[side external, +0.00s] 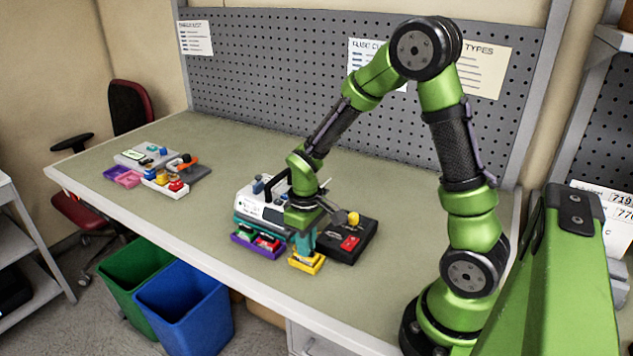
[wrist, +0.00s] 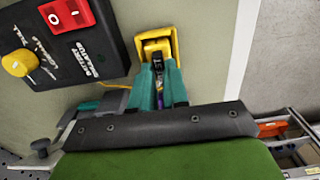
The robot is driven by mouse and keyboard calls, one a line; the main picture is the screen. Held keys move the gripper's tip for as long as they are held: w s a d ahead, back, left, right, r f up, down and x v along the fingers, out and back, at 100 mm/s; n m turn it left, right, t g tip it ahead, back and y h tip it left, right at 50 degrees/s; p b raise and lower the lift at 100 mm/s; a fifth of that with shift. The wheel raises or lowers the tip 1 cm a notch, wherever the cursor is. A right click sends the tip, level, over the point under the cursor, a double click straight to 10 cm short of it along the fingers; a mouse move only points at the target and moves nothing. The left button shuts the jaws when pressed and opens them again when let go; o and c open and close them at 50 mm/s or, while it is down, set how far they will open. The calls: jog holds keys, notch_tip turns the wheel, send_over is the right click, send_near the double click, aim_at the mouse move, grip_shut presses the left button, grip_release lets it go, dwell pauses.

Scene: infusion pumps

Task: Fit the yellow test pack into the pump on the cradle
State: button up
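The yellow test pack (wrist: 157,46), with a dark lettered part, sits in a small yellow tray (side external: 306,264) on the bench. The tray rim also shows in the wrist view (wrist: 174,40). My gripper (side external: 303,246) points down at the tray. In the wrist view its teal fingers (wrist: 160,78) straddle the dark part of the pack; I cannot tell whether they press on it. The white and teal pump (side external: 258,210) stands left of my gripper in the side view, partly hidden by my wrist. Its cradle cannot be made out clearly.
A black box (side external: 350,240) with a yellow knob and red switch stands right of the pump; a yellow cord (wrist: 113,86) shows near it. A purple tray (side external: 243,241) with red and green packs is in front of the pump. More trays (side external: 123,176) lie far left.

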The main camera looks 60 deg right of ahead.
grip_shut()
jog(key=shift+r, duration=3)
jog(key=shift+r, duration=0.15)
notch_tip(320, 180, up, 9)
jog(key=w+d+h, duration=0.2)
jog(key=w+d, duration=0.9)
jog(key=d, duration=0.3)
jog(key=shift+a+f, duration=0.15)
jog(key=shift+f, duration=4.95)
